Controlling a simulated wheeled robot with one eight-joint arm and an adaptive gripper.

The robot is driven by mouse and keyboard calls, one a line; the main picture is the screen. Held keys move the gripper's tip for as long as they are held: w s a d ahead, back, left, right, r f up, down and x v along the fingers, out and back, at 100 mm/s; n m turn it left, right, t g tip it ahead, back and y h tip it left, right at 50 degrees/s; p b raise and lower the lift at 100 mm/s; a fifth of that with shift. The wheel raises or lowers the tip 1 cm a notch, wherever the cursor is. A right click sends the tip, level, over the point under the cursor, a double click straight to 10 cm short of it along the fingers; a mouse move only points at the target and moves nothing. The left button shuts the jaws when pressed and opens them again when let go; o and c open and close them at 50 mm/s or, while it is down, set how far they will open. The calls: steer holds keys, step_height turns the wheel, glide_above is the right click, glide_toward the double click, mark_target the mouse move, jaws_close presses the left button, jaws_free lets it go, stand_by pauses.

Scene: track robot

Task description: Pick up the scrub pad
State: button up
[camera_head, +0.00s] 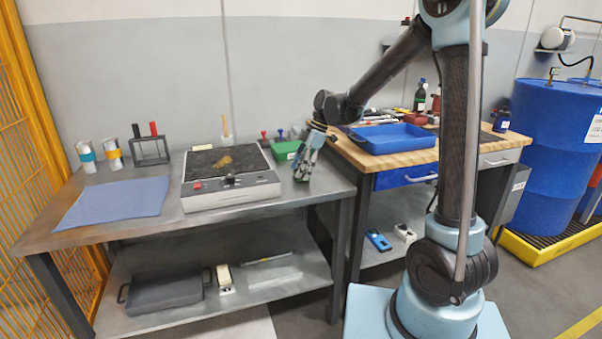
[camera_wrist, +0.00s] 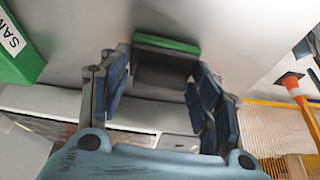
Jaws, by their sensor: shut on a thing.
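The scrub pad (camera_wrist: 165,70) is a block with a green face and a dark grey body, seen in the wrist view between my fingers. My gripper (camera_wrist: 162,80) is shut on it, with one finger at each side. In the head view my gripper (camera_head: 303,174) points down at the right end of the steel workbench (camera_head: 250,215), close to the bench top. The pad is hardly visible there, hidden by the fingers. I cannot tell whether it touches the bench.
A green bin (camera_head: 286,150) stands just left of my gripper; it also shows in the wrist view (camera_wrist: 18,45). A hot plate (camera_head: 230,190) with a dark top is further left, beside a blue mat (camera_head: 113,202). A blue tray (camera_head: 392,138) sits on the wooden bench at right.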

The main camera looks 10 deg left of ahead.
step_height(320, 180, up, 10)
steer(key=shift+f, duration=0.15)
stand_by(0.3)
steer(key=shift+o, duration=1.2)
steer(key=shift+c, duration=0.6)
